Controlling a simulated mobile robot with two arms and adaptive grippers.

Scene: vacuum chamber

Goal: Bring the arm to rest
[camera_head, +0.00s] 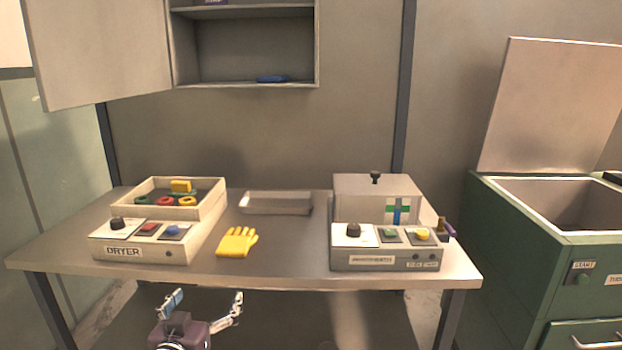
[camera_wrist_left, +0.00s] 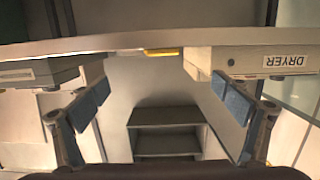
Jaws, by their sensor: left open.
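My left gripper (camera_head: 205,300) is low in the head view, in front of the table and below its front edge. Its two fingers are spread apart with nothing between them. The left wrist view also shows the open, empty left gripper (camera_wrist_left: 162,100), with a blue-padded finger at each side. That view appears upside down, with the table edge across its upper part. My right gripper is in neither view.
The table (camera_head: 285,262) bears a dryer (camera_head: 140,245), yellow gloves (camera_head: 237,242), a shallow tray (camera_head: 275,203) and a grey device (camera_head: 385,262). A green chamber (camera_head: 520,240) with a raised lid stands right. An open wall cabinet (camera_head: 245,45) hangs above.

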